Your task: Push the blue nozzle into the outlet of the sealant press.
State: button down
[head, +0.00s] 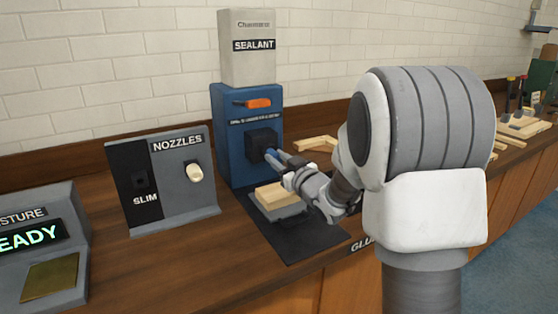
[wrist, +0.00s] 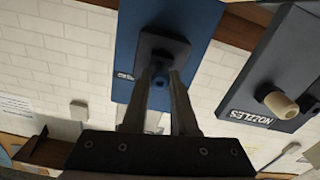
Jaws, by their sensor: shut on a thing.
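The sealant press (head: 232,150) is a blue cabinet under a pale SEALANT box, with an orange handle (head: 258,103). Its outlet is a black block (head: 262,138) on the front, also in the wrist view (wrist: 165,44). My gripper (head: 284,161) is in front of this block. In the wrist view my gripper (wrist: 160,80) is shut on the blue nozzle (wrist: 157,92), with a finger on each side. The nozzle (head: 271,154) shows as a short blue piece at the block's lower front. I cannot tell whether it touches the outlet or is inside it.
A NOZZLES stand (head: 180,205) is left of the press, with a cream nozzle (head: 194,173) and an empty SLIM place (head: 140,180). Light wooden pieces (head: 277,194) lie below my gripper above a black mat (head: 300,241). A READY display (head: 30,238) stands far left.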

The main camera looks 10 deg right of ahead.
jog(key=c, duration=0.6)
grip_release()
jog(key=v, duration=1.7)
jog(key=shift+s+p, duration=0.15)
jog(key=shift+p, duration=0.25)
jog(key=shift+d+r, duration=0.1)
